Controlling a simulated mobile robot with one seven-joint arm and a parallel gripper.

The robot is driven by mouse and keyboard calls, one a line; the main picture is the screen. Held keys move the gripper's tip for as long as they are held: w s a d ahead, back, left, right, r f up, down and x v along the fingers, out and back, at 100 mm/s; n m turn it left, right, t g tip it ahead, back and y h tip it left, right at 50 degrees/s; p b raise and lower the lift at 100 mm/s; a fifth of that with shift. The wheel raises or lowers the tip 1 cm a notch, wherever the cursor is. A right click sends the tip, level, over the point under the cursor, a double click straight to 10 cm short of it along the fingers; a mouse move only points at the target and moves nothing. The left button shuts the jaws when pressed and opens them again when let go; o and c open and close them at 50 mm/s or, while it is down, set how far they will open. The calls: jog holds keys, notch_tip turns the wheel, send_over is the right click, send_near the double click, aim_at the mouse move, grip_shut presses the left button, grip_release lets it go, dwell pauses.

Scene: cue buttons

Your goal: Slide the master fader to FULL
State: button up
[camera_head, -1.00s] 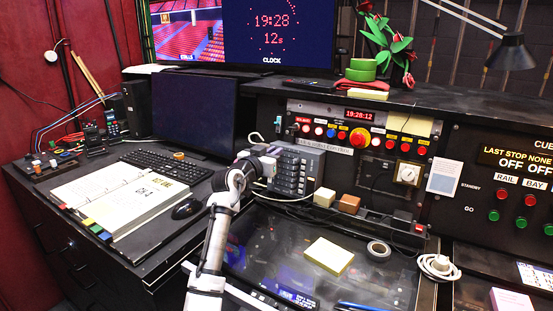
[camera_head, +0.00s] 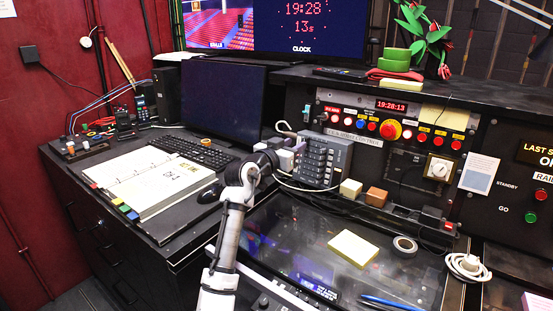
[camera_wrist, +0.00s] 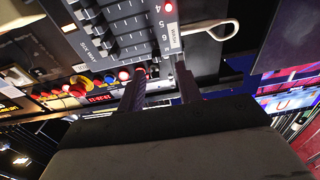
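The grey fader unit (camera_head: 327,160), with rows of dark sliders, stands on the desk below the button panel. In the wrist view, the fader panel (camera_wrist: 125,25) fills the top, with numbers 4, 5 and 6 and a lit red light. A white label strip (camera_wrist: 172,36) runs along its edge; its small print is hard to read. My gripper (camera_head: 291,156) is at the left side of the unit. In the wrist view my gripper (camera_wrist: 160,70) has its two dark fingers apart, with the panel's edge beyond the gap. I cannot tell which slider is the master or whether the fingers touch it.
A white cable (camera_head: 300,186) loops below the unit. Cream (camera_head: 350,188) and brown (camera_head: 376,197) blocks sit right of it. A red and yellow button (camera_head: 390,130) is on the panel behind. An open binder (camera_head: 155,180) and monitor (camera_head: 224,103) are left. The glass desk top (camera_head: 310,240) is in front.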

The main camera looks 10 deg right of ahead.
jog(key=b+v, duration=0.2)
jog(key=v, duration=0.7)
jog(key=shift+s+a, duration=0.2)
